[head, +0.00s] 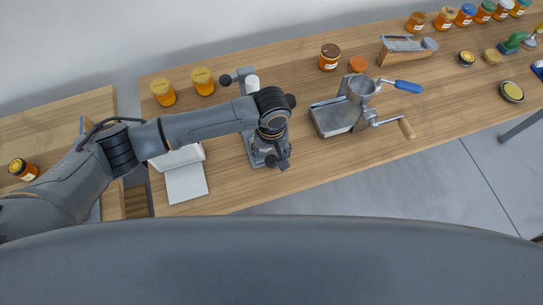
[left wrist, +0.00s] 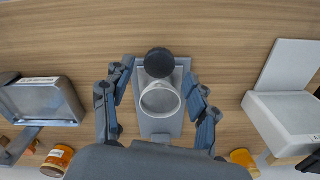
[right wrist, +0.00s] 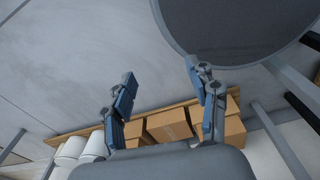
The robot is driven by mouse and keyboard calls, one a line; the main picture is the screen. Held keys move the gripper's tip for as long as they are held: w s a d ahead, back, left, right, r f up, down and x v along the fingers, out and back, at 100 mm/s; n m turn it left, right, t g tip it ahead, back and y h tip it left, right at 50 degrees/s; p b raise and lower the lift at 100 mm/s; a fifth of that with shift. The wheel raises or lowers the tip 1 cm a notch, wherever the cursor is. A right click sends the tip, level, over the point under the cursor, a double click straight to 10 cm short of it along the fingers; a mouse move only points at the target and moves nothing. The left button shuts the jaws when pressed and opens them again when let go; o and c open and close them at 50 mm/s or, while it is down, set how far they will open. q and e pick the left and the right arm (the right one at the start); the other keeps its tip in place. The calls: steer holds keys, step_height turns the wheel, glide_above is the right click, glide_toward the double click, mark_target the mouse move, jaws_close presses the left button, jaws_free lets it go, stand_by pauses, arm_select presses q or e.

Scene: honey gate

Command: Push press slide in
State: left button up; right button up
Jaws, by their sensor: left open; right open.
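A grey press (head: 245,74) stands on the workbench, with a dark knob on its left and a white cylinder near its top. My left arm hides much of it in the head view. In the left wrist view its grey base plate (left wrist: 160,125), a round black part (left wrist: 159,62) and a pale round cup (left wrist: 160,99) lie between the fingers. I cannot tell which part is the slide. My left gripper (head: 272,157) is open above the press, also seen in the left wrist view (left wrist: 158,75), with one finger on each side. My right gripper (right wrist: 160,76) is open and empty, away from the bench.
A metal grinder (head: 362,92) with a tray (head: 334,118) stands right of the press. A white box with a flat pale panel (head: 186,184) is on the left. Honey jars (head: 203,81) line the back. Cardboard boxes (right wrist: 170,124) show in the right wrist view.

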mark_target(272, 160)
arm_select(q)
step_height(272, 160, down, 2)
steer(key=shift+f, duration=0.95)
steer(key=c, duration=0.6)
jaws_close()
arm_select(e)
steer(key=shift+w+r, duration=0.25)
steer(key=shift+w, duration=0.2)
